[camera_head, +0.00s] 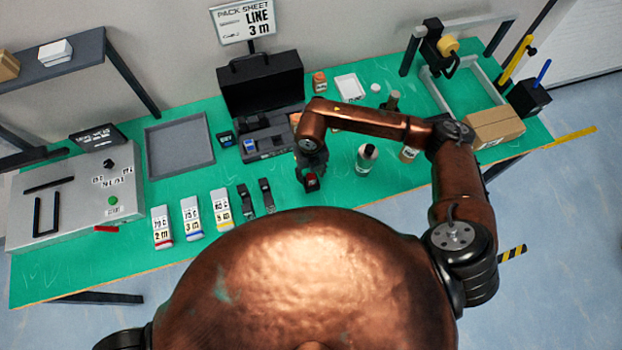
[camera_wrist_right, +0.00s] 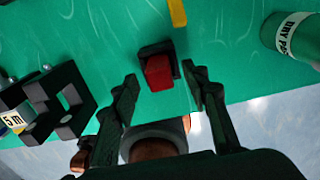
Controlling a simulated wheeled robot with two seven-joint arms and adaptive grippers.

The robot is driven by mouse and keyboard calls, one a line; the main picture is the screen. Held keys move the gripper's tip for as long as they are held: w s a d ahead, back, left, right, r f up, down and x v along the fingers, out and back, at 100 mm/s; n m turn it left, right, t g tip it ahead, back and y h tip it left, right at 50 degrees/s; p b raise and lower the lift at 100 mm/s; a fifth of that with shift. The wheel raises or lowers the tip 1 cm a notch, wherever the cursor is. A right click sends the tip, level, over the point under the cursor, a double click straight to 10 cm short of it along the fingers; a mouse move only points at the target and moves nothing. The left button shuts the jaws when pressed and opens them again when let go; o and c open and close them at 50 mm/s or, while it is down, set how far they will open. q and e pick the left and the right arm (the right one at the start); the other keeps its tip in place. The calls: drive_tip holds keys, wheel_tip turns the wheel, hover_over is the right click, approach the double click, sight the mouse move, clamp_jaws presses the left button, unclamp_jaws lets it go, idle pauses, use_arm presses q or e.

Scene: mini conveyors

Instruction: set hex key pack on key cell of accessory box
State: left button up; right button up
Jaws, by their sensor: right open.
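A small red block in a black holder, which looks like the hex key pack (camera_head: 312,182), lies on the green bench. It also shows in the right wrist view (camera_wrist_right: 158,72), just beyond and between my fingertips. My right gripper (camera_head: 311,175) is open over it, with a finger on each side and a gap to both. The black accessory box (camera_head: 262,82) stands open behind, lid raised. Its front tray has several cells with small items in some; the arm hides part of its right side, and I cannot tell which is the key cell. My left gripper is out of view.
Several labelled packs (camera_head: 192,217) and two black clips (camera_head: 245,200) lie left of my gripper. A bottle (camera_head: 366,160) stands close on the right. A grey tray (camera_head: 180,146) is empty. A grey machine (camera_head: 75,195) fills the left end; a cardboard box (camera_head: 494,128) sits right.

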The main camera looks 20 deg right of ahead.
drive_tip(key=shift+f, duration=0.95)
drive_tip(key=shift+c, duration=0.7)
clamp_jaws()
